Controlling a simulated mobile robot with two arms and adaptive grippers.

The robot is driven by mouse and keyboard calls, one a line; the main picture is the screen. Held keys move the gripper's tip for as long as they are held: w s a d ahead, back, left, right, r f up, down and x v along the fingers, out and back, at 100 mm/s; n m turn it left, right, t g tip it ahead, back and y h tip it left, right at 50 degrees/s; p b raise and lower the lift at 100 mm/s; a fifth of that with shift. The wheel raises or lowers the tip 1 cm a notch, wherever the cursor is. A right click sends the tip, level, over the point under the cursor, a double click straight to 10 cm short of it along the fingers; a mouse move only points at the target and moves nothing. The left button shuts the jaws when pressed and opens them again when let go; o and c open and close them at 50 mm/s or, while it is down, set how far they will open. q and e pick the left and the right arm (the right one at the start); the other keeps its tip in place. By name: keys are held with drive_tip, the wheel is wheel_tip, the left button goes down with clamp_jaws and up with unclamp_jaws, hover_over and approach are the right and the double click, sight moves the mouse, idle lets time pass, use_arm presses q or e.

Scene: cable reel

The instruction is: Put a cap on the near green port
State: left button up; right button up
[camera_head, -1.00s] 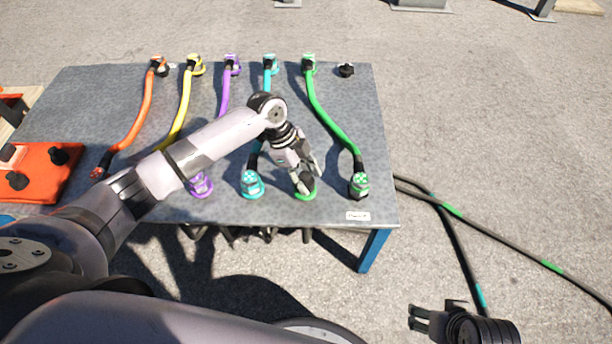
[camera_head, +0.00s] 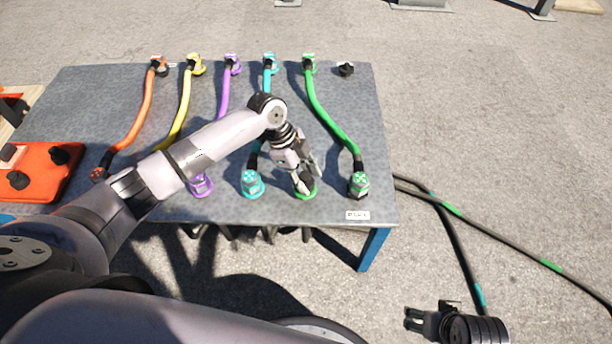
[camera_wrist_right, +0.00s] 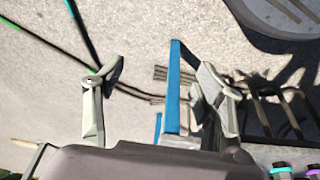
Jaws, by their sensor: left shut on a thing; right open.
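The near green port (camera_head: 307,195) is a green ring near the table's front edge, between the near cyan connector (camera_head: 252,184) and the green cable's near plug (camera_head: 358,184). My left gripper (camera_head: 304,183) is right over this port, pointing down, shut on a dark cap. The fingers hide most of the cap, and I cannot tell whether it is seated on the port. My right gripper (camera_wrist_right: 155,98) is open and empty, off the table's front right; in the head view it shows at the bottom right (camera_head: 416,318).
Orange, yellow, purple, cyan and green cables (camera_head: 326,115) run across the grey table (camera_head: 80,105). An orange tray (camera_head: 45,185) with black caps lies at the left. A black cap-like piece (camera_head: 345,69) sits at the back right. Loose black cables lie on the ground at right.

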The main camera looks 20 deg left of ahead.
use_arm(q)
drive_tip(key=shift+f, duration=0.2)
drive_tip(key=o, duration=1.3)
drive_tip(key=shift+o, duration=0.2)
drive_tip(key=v, duration=1.2)
